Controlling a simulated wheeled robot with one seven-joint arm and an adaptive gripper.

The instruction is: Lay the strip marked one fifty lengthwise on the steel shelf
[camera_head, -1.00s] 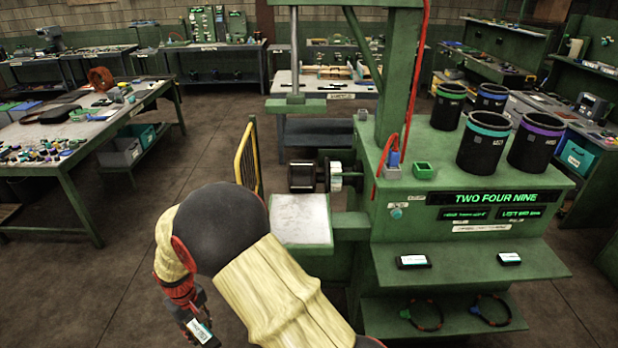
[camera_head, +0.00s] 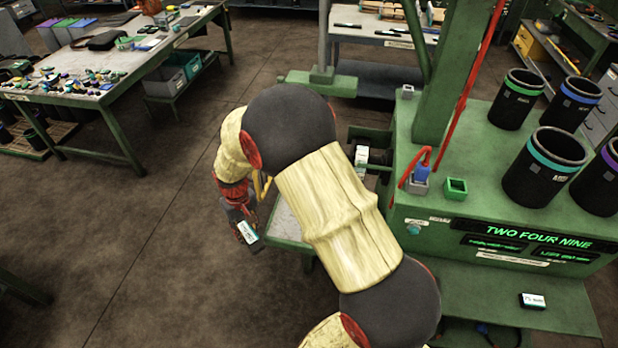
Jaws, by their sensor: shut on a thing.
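My gripper (camera_head: 243,219) hangs pointing down at the end of my arm, left of the machine. It is shut on a dark strip with a white and teal label (camera_head: 249,233); the marking is too small to read. The pale steel shelf (camera_head: 287,224) juts from the machine's left side, just right of the held strip, and my arm covers much of it. The strip appears apart from the shelf; its height over it is hard to tell. Another labelled strip (camera_head: 532,300), seemingly marked 75, lies on the green ledge at lower right.
The green machine (camera_head: 440,215) fills the right, with black sleeves (camera_head: 542,165), a small green box (camera_head: 456,188) and a red cable (camera_head: 466,90) on top. A cluttered bench (camera_head: 125,82) stands at left. The floor (camera_head: 150,240) between is open.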

